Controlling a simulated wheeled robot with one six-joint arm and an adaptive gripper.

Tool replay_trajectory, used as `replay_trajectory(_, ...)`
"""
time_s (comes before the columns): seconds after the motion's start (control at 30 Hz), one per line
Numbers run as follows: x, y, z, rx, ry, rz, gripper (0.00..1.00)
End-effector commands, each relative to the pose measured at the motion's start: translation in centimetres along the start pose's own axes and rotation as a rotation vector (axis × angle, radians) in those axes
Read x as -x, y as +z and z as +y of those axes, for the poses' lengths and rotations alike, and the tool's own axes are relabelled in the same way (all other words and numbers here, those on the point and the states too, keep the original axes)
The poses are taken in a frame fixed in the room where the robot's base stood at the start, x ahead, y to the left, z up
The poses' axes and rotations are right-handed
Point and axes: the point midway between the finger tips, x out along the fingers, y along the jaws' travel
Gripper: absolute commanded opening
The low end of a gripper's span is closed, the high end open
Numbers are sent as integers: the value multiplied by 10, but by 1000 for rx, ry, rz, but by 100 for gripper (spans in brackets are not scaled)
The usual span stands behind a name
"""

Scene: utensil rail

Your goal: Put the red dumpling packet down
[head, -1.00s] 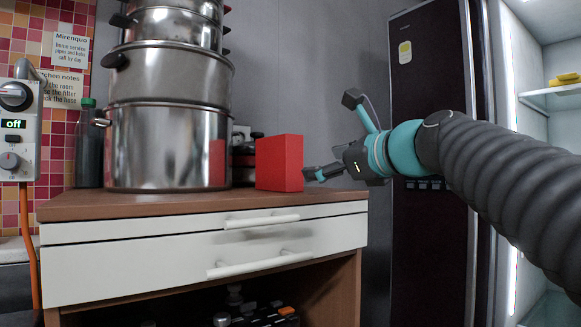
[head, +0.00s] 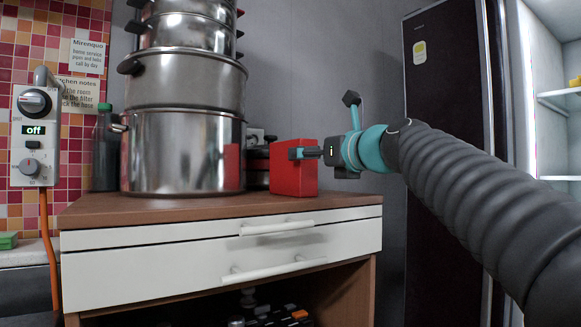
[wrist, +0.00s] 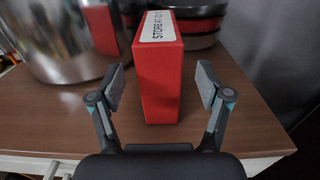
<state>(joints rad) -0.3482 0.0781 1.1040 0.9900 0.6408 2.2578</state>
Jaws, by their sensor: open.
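The red dumpling packet (head: 292,181) stands upright on the wooden top of the drawer cabinet (head: 190,207), beside the large steel pot. My gripper (head: 304,153) reaches it from the right, with a finger in front of its upper part. In the wrist view the packet (wrist: 160,85) stands between my two open fingers, with a visible gap on each side. A white label with partly readable print is on its top. The packet's base appears to rest on the wood.
A stack of steel pots (head: 180,150) stands close left of the packet. Dark round pans (wrist: 198,25) sit behind it. Bare wood lies in front. A grey wall and a tall dark fridge door (head: 450,150) are at the right.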

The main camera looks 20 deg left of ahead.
Motion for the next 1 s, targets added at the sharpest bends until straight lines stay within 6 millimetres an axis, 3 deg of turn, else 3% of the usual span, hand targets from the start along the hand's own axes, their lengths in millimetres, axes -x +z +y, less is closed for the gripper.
replay_trajectory(0.5, -52, 0, 0, 1, -1, 1, 77)
replay_trajectory(0.77, -54, 0, 0, 1, -2, 0, 77)
replay_trajectory(0.83, -54, 0, 0, 1, -2, 0, 67)
replay_trajectory(1.0, -54, 0, 0, 1, -2, 0, 25)
